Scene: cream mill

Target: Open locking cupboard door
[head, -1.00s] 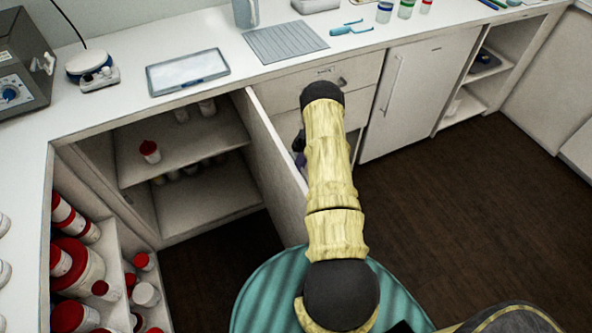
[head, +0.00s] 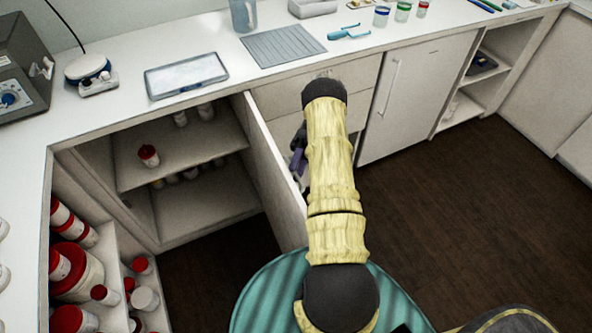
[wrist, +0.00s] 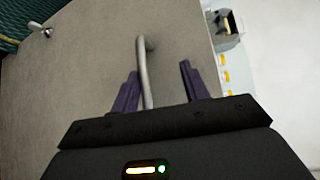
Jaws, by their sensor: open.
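The cupboard door (head: 270,165) stands swung out from the cupboard on the left, so the shelves inside (head: 180,150) show. In the wrist view the door panel (wrist: 85,85) fills the left and middle. Its bar handle (wrist: 145,75) lies between the two fingers of my gripper (wrist: 158,70), nearer the left finger. The fingers are apart, with a gap to the right of the bar. In the head view my gripper (head: 298,157) is on the right side of the door, mostly hidden by my arm.
A red-capped bottle (head: 149,156) stands on the cupboard's upper shelf. Several red-lidded jars (head: 78,265) fill a rack at lower left. A drawer unit (head: 350,85) and a white fridge-like door (head: 415,95) are behind and right of my arm. Dark floor (head: 460,200) is clear at right.

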